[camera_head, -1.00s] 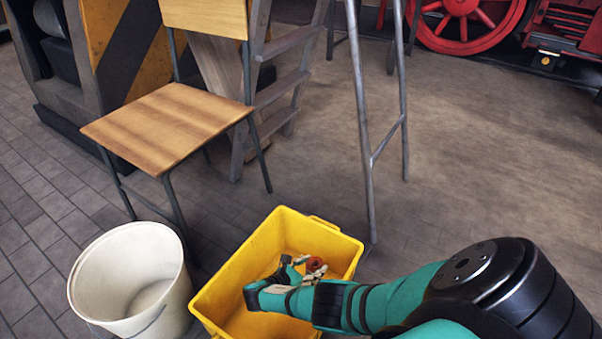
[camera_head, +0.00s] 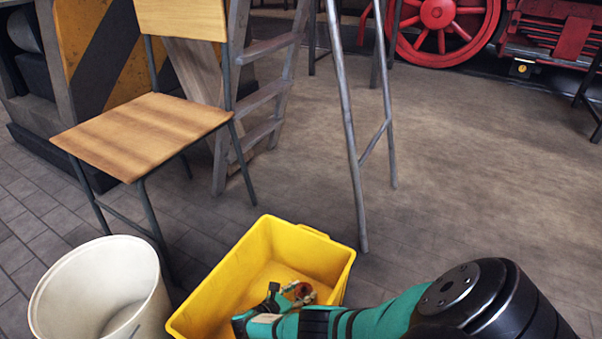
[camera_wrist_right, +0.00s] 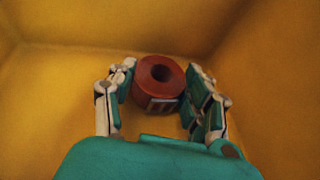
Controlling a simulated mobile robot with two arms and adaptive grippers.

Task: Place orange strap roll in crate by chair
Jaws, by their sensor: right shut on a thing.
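The orange strap roll (camera_wrist_right: 158,84) sits between the fingers of my right gripper (camera_wrist_right: 160,95) in the right wrist view, its hollow core facing up toward the camera. My right gripper is shut on it. The yellow walls of the crate (camera_wrist_right: 60,85) surround both. In the head view, the yellow crate (camera_head: 228,277) stands on the floor in front of the chair (camera_head: 145,135), and my right gripper (camera_head: 296,291) reaches into it with the roll (camera_head: 301,290) small and partly hidden by the fingers. I cannot tell whether the roll touches the crate floor. My left gripper is not in view.
A white bucket (camera_head: 80,290) stands just left of the crate. The metal legs of a ladder (camera_head: 347,130) rise behind it to the right. A red-wheeled engine (camera_head: 440,20) is at the back. The floor (camera_head: 470,170) to the right is clear.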

